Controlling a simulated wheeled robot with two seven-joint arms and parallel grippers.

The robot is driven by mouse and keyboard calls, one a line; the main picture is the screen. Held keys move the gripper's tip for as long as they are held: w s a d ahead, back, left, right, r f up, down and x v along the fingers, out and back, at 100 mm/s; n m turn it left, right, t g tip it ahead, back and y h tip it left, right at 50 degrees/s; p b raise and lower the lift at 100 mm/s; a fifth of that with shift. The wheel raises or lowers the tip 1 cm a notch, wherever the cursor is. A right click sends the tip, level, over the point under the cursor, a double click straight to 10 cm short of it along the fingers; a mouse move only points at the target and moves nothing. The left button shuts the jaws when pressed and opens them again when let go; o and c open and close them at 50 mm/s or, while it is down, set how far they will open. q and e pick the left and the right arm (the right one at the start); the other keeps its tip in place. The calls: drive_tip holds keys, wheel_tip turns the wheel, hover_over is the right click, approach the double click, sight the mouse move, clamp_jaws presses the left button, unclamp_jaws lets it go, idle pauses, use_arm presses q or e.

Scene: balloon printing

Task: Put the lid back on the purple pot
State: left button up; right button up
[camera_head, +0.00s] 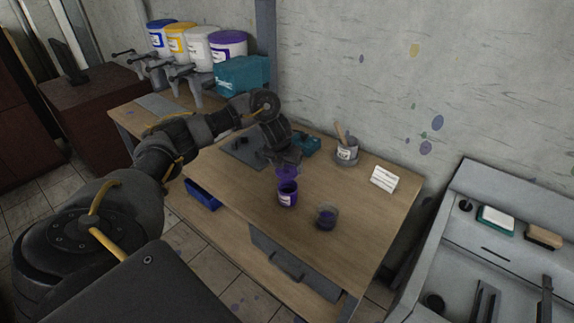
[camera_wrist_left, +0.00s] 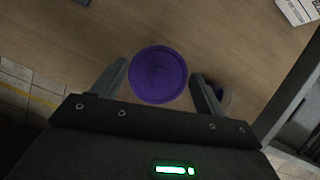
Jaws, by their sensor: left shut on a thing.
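The purple pot (camera_head: 287,199) stands upright on the wooden table, a purple tub with a white label. Its purple lid (camera_head: 288,172) is just above it, under my left gripper (camera_head: 287,162). The pot's dark mouth seems to show below the lid, so the lid looks apart from the rim. In the left wrist view the round lid (camera_wrist_left: 158,75) lies between the two fingers of my left gripper (camera_wrist_left: 161,85) and hides the pot below. My left gripper is shut on the lid. My right gripper is not in view.
A clear cup with dark contents (camera_head: 326,217) stands close to the pot's right. A grey mat (camera_head: 241,153) lies behind left. The table's front edge is near.

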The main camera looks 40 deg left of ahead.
sight(286, 172)
use_arm(q)
drive_tip(key=shift+f, duration=0.1)
drive_tip(key=shift+f+b, duration=0.4)
drive_tip(key=shift+b, duration=0.1)
wheel_tip(286, 172, down, 3)
drive_tip(key=b, duration=0.3)
drive_tip(key=shift+f, duration=0.1)
drive_tip(key=shift+f+b, duration=0.85)
drive_tip(key=shift+f, duration=0.3)
drive_tip(key=shift+w+r, duration=0.2)
drive_tip(key=shift+f, duration=0.2)
idle(0.4)
